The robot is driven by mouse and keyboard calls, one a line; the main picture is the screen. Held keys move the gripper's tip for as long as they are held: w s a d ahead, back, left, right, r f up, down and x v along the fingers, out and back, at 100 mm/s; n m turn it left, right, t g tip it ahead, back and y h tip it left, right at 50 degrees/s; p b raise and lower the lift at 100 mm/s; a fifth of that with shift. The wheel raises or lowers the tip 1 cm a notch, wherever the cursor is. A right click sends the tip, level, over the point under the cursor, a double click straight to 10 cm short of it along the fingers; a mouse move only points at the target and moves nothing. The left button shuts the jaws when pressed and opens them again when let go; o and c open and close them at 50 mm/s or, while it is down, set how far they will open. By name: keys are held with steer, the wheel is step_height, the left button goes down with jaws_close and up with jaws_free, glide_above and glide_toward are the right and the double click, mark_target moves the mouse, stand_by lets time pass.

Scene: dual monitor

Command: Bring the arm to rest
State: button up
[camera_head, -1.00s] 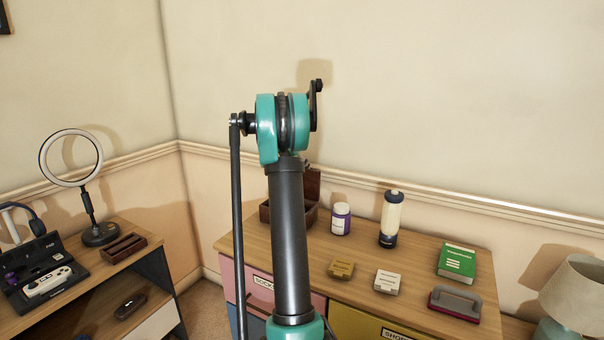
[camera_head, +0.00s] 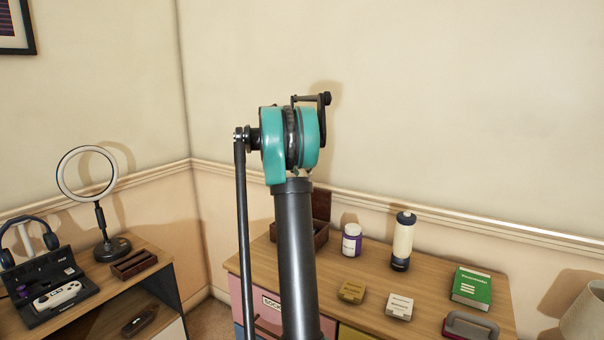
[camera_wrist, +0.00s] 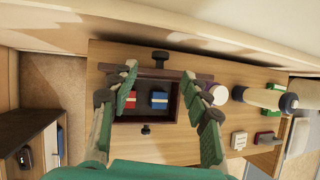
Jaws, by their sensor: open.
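My gripper (camera_wrist: 160,100) shows in the wrist view with its two fingers spread wide apart and nothing between them. It is above an open dark wooden box (camera_wrist: 143,117) on the dresser. The box holds a small red item (camera_wrist: 130,101) and a blue item (camera_wrist: 159,101). In the head view my arm stands upright in the middle, and my gripper is not seen there. The arm partly hides the box (camera_head: 321,207).
The dresser top (camera_head: 375,273) holds a purple-labelled jar (camera_head: 352,240), a cream bottle (camera_head: 402,241), two small boxes and a green book (camera_head: 472,287). A ring light (camera_head: 101,205) stands on the left desk. A lamp (camera_head: 584,312) is at far right.

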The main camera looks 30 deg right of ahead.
steer(key=s+a+f+m+t+y, duration=0.1)
steer(key=s+a+f+m, duration=0.6)
steer(key=a, duration=0.4)
steer(key=s+a+f+m+t+y, duration=0.1)
steer(key=s+a+f+m+y, duration=0.1)
steer(key=s+a+f+m, duration=0.5)
steer(key=s+a+f+m+y, duration=0.1)
steer(key=s+a+f+m, duration=0.2)
steer(key=s, duration=0.5)
steer(key=s+a+f+m+t+y, duration=0.1)
steer(key=s+a+f+m, duration=0.2)
steer(key=s+a+f, duration=0.3)
steer(key=s+a+f+m, duration=0.3)
steer(key=s+a+f, duration=0.1)
steer(key=s+a, duration=0.4)
steer(key=shift+s+f+t+y, duration=0.2)
steer(key=shift+s+t+y, duration=0.2)
steer(key=shift+s, duration=0.6)
